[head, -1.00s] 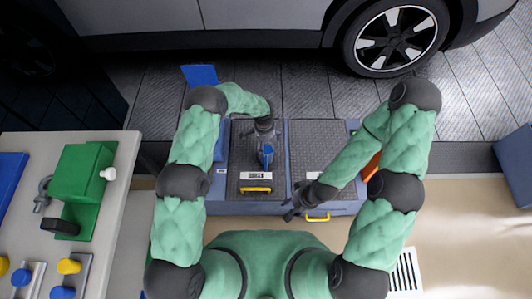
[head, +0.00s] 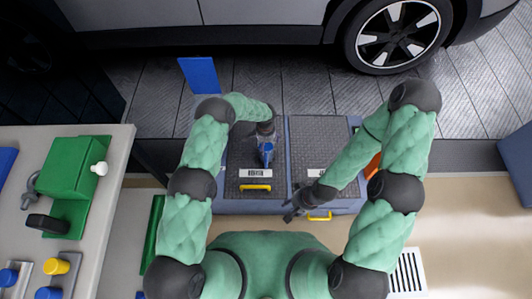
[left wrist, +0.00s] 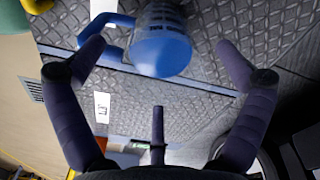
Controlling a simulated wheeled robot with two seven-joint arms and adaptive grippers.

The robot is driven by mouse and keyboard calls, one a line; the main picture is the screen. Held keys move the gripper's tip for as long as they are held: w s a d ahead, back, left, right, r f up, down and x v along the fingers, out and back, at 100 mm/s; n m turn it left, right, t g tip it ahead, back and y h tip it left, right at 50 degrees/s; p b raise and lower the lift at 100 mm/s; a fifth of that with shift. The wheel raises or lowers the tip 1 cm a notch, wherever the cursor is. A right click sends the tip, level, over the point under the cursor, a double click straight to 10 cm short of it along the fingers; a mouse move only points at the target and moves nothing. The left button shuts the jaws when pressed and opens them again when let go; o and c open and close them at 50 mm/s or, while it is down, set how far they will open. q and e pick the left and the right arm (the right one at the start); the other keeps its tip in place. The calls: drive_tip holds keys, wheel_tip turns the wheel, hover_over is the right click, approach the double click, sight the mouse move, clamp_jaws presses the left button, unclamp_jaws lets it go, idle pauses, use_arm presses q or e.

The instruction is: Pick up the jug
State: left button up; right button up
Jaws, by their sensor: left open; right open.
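The jug (left wrist: 162,50) has a blue lid and handle and a clear ribbed body. In the left wrist view it lies between and just beyond the spread fingers of my left gripper (left wrist: 165,58), with its handle near the left finger. In the head view the jug (head: 266,150) shows as a small blue shape beside my left gripper (head: 266,138), which partly hides it. My left gripper is open; I cannot tell whether a finger touches the jug. My right gripper (head: 292,214) is open and empty near the front edge of the right-hand dark panel.
The jug is over a blue-framed cart (head: 345,208) with dark textured top panels and yellow handles. A grey table (head: 105,200) with a green block (head: 75,167) and valves stands at left. A car (head: 230,25) is at the back. An orange thing (head: 373,166) sits behind my right arm.

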use_arm(q)
drive_tip(key=shift+f, duration=0.75)
drive_tip(key=shift+c, duration=0.3)
